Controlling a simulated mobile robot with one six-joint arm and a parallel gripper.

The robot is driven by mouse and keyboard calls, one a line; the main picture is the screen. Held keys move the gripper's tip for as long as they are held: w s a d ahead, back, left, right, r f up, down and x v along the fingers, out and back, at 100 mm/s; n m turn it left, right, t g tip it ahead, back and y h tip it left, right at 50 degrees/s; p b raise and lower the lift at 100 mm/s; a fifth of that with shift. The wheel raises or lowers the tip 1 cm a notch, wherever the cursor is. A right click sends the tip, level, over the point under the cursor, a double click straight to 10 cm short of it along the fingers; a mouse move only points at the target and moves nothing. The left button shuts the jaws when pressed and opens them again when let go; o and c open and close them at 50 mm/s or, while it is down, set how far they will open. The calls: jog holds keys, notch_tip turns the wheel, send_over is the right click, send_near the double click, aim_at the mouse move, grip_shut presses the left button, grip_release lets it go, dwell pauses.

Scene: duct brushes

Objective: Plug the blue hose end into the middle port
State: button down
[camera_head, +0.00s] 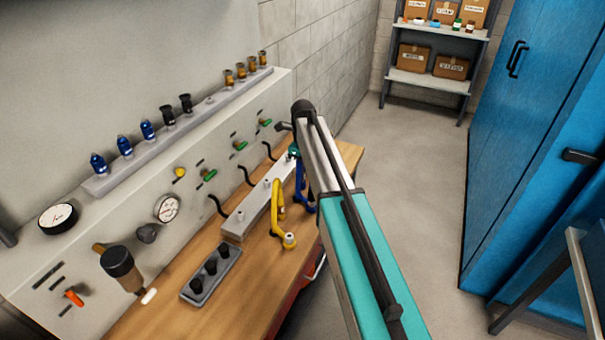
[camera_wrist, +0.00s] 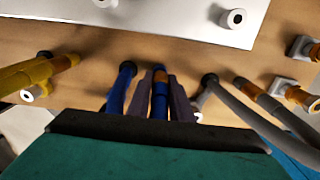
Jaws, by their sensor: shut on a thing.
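In the wrist view, my gripper (camera_wrist: 160,98) is shut on the blue hose end, with a finger on each side of its brass-coloured collar (camera_wrist: 160,84). The blue hose (camera_wrist: 118,92) bends back to a dark fitting on the bench; it also shows in the head view (camera_head: 299,184), beside my arm. The pale port block (camera_head: 257,208) lies on the bench. In the wrist view the block (camera_wrist: 170,22) is at the top, with one port (camera_wrist: 232,18) clear and another cut by the top edge. The held end is apart from the block.
A yellow hose (camera_head: 277,207) stands left of the blue one; a grey hose (camera_wrist: 245,118) is to the right in the wrist view. A dark tray with black fittings (camera_head: 211,276) sits on the bench. Black hooks and green valves line the panel (camera_head: 225,150) behind.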

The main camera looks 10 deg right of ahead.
jog(key=shift+r+p, duration=1.15)
jog(key=shift+r, duration=1.25)
jog(key=shift+s, duration=0.1)
jog(key=s+r+n+b, duration=0.1)
jog(key=s+n+b, duration=0.1)
jog(key=s+n, duration=0.6)
jog(key=s+r+n+b, duration=0.2)
jog(key=s+n, duration=0.7)
jog(key=n, duration=0.2)
jog(key=shift+s+r+n+b, duration=0.3)
